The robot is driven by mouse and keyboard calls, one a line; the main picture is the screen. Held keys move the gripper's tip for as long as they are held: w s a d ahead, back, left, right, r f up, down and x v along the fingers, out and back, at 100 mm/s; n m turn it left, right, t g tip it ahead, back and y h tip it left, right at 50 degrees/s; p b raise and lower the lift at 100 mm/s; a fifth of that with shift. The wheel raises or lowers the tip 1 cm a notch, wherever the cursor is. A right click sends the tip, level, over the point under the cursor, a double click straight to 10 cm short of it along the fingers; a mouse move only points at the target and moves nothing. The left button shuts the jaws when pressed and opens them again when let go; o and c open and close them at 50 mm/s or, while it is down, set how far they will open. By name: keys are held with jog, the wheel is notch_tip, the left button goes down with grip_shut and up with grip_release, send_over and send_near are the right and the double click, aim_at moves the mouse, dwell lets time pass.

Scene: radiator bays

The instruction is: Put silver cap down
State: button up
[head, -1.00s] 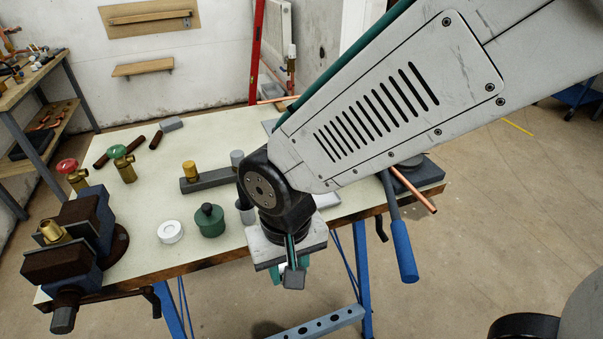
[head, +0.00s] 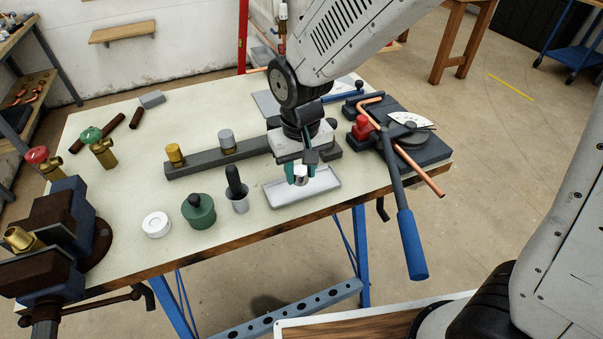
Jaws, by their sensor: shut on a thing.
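My gripper (head: 299,172) is shut on a small shiny silver cap (head: 300,175), which shows between the teal-edged fingertips. The gripper points down and holds the cap over the pale grey tray (head: 322,192) near the bench's front edge. I cannot tell whether the cap touches the tray. On the dark grey bar (head: 200,164) behind stand a brass cap (head: 175,153) and a grey cap-like cylinder (head: 227,139).
Left of the tray stand a grey cup with a dark handle (head: 238,195), a green pot (head: 199,211) and a white tape roll (head: 156,225). A pipe bender with a blue handle (head: 410,244) lies to the right. A vise (head: 70,235) sits front left.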

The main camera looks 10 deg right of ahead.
aim_at(302, 176)
jog(key=shift+w+d+f, duration=0.1)
jog(key=shift+w+d, duration=0.1)
jog(key=shift+w, duration=0.3)
jog(key=shift+w+d, duration=0.15)
jog(key=shift+w, duration=0.3)
jog(key=shift+f, duration=1.75)
jog(key=shift+f, duration=0.1)
jog(key=o, duration=1.1)
